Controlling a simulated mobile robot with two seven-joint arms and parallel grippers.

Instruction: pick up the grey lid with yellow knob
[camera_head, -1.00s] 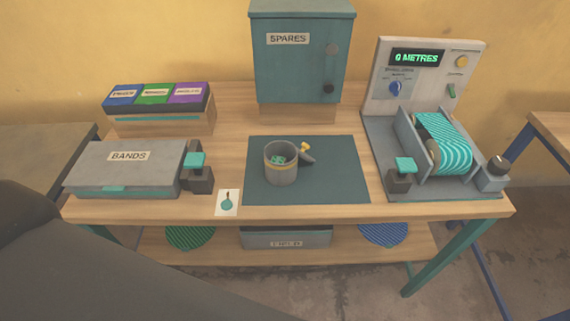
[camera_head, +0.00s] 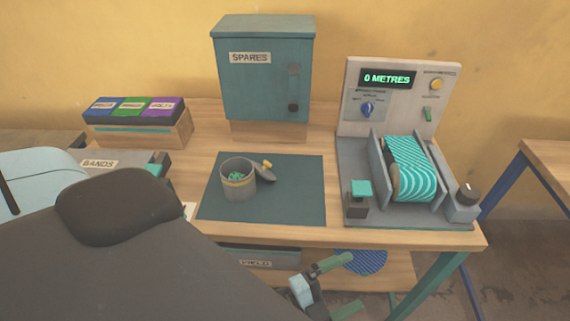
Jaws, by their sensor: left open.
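The grey lid with yellow knob (camera_head: 264,175) leans tilted against the right side of a grey pot (camera_head: 238,187). The pot has a yellow band, stands open on the dark mat (camera_head: 300,203), and holds small teal pieces. My left gripper (camera_head: 350,283) is low in front of the table's front edge, to the right of and nearer than the lid. Its two green fingers are spread with nothing between them. My left arm covers the lower left of the view. My right gripper is not in view.
A teal SPARES cabinet (camera_head: 262,85) stands behind the mat. A metre machine with a striped teal roll (camera_head: 409,168) stands to the right. The BANDS box (camera_head: 112,160) at left is partly hidden by my arm. The mat's right part is clear.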

